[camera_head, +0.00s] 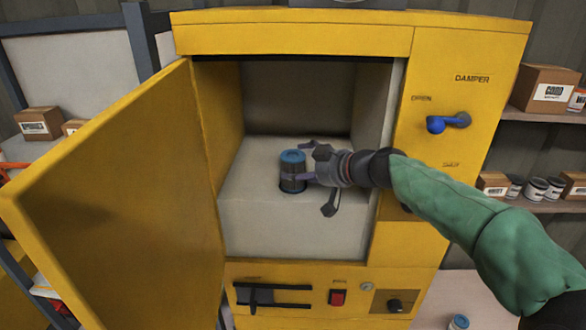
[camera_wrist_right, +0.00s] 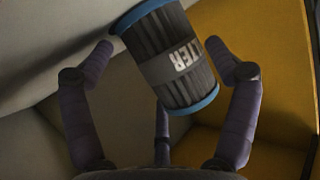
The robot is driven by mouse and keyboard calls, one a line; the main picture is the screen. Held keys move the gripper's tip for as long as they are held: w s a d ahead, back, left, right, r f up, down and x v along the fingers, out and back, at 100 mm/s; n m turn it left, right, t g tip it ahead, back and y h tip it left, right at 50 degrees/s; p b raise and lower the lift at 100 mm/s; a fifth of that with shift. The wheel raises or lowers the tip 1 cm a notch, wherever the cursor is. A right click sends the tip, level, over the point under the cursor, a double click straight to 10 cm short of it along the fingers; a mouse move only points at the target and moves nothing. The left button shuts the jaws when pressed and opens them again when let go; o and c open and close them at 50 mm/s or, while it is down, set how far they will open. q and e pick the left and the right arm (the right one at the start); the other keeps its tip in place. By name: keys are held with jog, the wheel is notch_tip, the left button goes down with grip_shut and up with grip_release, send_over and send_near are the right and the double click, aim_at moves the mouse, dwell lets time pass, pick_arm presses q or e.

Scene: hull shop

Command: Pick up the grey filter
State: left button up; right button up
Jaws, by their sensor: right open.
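The grey filter (camera_head: 292,173) is a dark grey ribbed cylinder with blue ends and a grey label band. It stands upright on the pale floor of the open yellow cabinet (camera_head: 292,40). In the right wrist view the filter (camera_wrist_right: 172,58) shows close up, with lettering on its band. My right gripper (camera_head: 308,178) reaches into the cabinet from the right. Its fingers are open and spread around the near side of the filter. In the wrist view the open fingers (camera_wrist_right: 168,62) stand on both sides of it; I cannot tell whether any touch. My left gripper is not in view.
The yellow door (camera_head: 120,205) stands open at the left. The cabinet's right wall (camera_head: 375,110) is close to my right arm. A blue damper handle (camera_head: 448,122) sticks out above the arm. Shelves at the right hold boxes (camera_head: 545,88) and cans. A blue-topped can (camera_head: 458,322) is at the bottom.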

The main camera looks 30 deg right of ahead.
jog(key=c, duration=1)
jog(key=shift+o, duration=0.2)
